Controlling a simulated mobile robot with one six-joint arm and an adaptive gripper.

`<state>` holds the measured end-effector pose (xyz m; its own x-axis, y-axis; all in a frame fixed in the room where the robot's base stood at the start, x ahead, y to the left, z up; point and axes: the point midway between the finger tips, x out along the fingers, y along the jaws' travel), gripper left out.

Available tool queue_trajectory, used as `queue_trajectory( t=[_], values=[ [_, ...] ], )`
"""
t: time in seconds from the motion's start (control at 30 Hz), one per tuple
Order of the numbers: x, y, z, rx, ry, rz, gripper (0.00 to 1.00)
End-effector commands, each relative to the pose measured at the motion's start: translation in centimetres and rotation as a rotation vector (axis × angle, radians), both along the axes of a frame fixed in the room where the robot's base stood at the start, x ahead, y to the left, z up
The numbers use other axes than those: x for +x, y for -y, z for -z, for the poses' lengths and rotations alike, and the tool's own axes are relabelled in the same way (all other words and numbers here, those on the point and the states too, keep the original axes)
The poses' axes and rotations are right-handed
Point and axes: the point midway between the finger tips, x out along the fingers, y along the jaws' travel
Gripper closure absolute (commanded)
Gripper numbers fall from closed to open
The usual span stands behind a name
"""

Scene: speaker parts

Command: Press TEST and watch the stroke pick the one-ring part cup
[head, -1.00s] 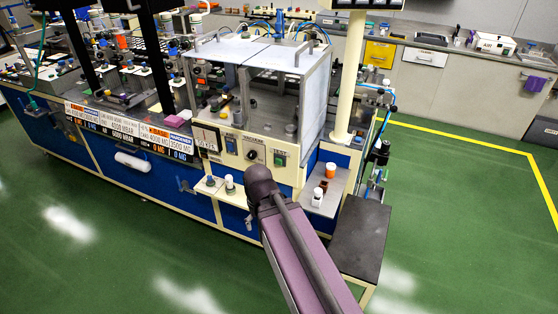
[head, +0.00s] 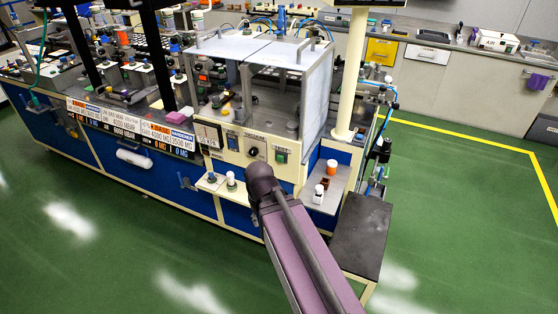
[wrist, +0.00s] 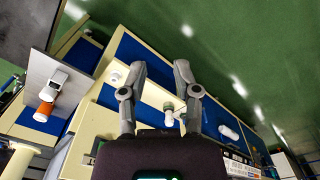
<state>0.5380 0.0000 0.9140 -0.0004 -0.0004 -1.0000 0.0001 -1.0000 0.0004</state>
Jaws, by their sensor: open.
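The front control panel in the head view has a green button (head: 281,157), a black knob (head: 253,151) and a blue switch (head: 232,142); I cannot read which is TEST. Two small cups stand on the cream front ledge, one blue-topped (head: 211,178) and one pale (head: 231,181). An orange-topped cup (head: 332,167), a brown one (head: 325,183) and a white one (head: 318,195) stand on the grey side shelf. Rings cannot be made out. My gripper (wrist: 160,64) is open and empty in the wrist view. A white-topped piece (wrist: 168,106) shows between its fingers, apparently below them.
A clear-walled enclosure (head: 310,92) stands above the panel. A lit display strip (head: 130,122) runs along the bench front. A dark platform (head: 360,235) stands right of my arm. Green floor (head: 455,215) is open to the right.

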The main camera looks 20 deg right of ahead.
Motion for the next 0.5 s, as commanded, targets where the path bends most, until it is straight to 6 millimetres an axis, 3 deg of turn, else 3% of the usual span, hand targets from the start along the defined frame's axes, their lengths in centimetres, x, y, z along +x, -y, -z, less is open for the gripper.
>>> queue_trajectory(
  t=[0.03, 0.07, 0.1, 0.5],
  values=[
    [0.00, 0.00, 0.00, 0.000, 0.000, 0.000, 0.90],
    [0.00, 0.00, 0.00, 0.000, 0.000, 0.000, 0.99],
    [0.00, 0.00, 0.00, 0.000, 0.000, 0.000, 1.00],
    [0.00, 0.00, 0.00, 0.000, 0.000, 0.000, 1.00]
  ],
)
